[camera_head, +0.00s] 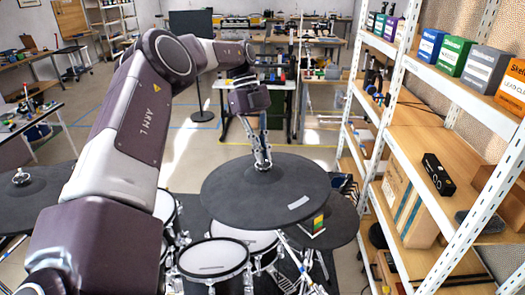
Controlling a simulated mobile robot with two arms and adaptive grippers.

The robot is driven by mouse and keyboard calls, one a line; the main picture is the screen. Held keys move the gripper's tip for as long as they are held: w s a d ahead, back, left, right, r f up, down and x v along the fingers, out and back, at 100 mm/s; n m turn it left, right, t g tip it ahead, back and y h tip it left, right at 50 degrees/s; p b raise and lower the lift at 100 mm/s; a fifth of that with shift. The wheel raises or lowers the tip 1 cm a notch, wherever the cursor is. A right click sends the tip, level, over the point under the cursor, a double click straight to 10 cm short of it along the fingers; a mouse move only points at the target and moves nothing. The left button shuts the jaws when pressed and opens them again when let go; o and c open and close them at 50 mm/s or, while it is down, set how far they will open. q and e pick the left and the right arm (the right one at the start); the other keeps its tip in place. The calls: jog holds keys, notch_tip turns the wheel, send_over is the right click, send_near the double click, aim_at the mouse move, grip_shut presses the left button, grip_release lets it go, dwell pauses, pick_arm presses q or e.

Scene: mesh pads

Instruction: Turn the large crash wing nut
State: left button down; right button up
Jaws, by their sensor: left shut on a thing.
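A large black crash cymbal pad (265,200) sits near the middle of the view, above the other drum pads. My left arm reaches in from the left, and my left gripper (263,158) points down at the centre of this cymbal. The gripper is shut on the wing nut at the top of the cymbal's stand. The fingers hide most of the wing nut, so its shape and angle cannot be made out. My right gripper is not in view.
A smaller black cymbal (22,195) stands at the far left. White mesh drum pads (213,257) sit below the crash. Another dark cymbal (335,228) lies lower right. A white metal shelf (437,90) with boxes fills the right side. Workbenches stand behind.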

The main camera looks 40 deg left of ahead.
pick_arm(q)
jog(key=m, duration=0.2)
jog(key=m+g+y+p, duration=0.1)
jog(key=m, duration=0.2)
jog(key=shift+w+r+g, duration=0.1)
jog(key=shift+g, duration=0.2)
dwell(0.4)
jog(key=c, duration=2.1)
grip_release()
jog(key=shift+a, duration=0.1)
